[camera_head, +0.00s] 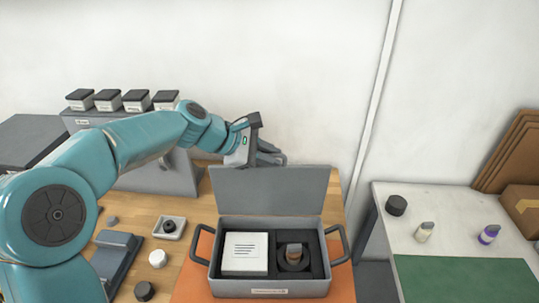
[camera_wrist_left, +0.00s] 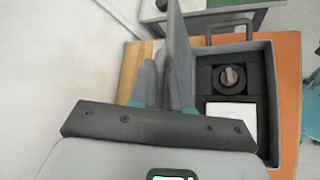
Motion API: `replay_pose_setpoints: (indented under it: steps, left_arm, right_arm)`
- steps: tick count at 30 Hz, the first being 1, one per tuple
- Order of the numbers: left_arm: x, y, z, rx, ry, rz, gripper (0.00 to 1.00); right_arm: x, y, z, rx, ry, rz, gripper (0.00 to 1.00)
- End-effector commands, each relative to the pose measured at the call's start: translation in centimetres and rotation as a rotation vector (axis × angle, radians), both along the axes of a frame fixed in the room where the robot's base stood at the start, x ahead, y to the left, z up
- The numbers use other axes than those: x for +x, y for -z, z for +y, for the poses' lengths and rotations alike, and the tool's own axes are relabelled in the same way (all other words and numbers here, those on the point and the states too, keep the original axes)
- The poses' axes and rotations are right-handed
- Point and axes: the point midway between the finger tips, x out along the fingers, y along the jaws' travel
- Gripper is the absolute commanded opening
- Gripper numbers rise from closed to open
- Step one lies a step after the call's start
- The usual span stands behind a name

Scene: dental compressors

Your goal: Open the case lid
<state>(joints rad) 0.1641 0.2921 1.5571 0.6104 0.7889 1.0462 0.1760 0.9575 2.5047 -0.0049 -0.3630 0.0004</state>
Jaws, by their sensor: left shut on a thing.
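The grey case (camera_head: 270,288) sits on an orange mat, with a handle at each side. Its lid (camera_head: 270,192) stands up at the back, so the inside shows. In the left wrist view the lid (camera_wrist_left: 176,30) is seen nearly edge-on, raised beside the case (camera_wrist_left: 262,48). My left gripper (camera_head: 268,156) is at the lid's top edge, left of its middle, shut on the lid. Its fingers (camera_wrist_left: 162,85) also show in the left wrist view. In the head view the lid partly hides the fingertips. My right gripper is out of view.
The case holds a white box (camera_head: 244,253) and a brown-capped round part (camera_head: 294,254) in dark foam. A grey rack with several black-topped boxes (camera_head: 108,99) stands back left. A white table (camera_head: 450,225) is at right. The wall is close behind.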

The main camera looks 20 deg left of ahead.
Motion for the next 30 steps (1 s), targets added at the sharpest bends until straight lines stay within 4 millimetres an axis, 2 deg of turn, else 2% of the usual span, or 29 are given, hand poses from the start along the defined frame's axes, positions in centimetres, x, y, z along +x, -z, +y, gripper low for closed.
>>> replay_pose_setpoints:
  steps: [26, 27, 28, 30]
  left_arm:
    - [-0.06, 0.47, 0.02, 0.009, 0.006, 0.004, 0.0]
    - [-0.06, 0.47, 0.03, 0.009, 0.006, 0.004, 0.3]
    - [-0.06, 0.48, 0.02, 0.008, 0.005, 0.005, 0.37]
    - [-0.08, 0.54, 0.01, 0.007, 0.005, 0.008, 0.37]
  right_arm:
    - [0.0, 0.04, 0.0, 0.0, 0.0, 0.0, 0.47]
    - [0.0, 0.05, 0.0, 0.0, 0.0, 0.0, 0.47]
    - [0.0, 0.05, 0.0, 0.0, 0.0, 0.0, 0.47]
    - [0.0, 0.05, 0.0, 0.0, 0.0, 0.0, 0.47]
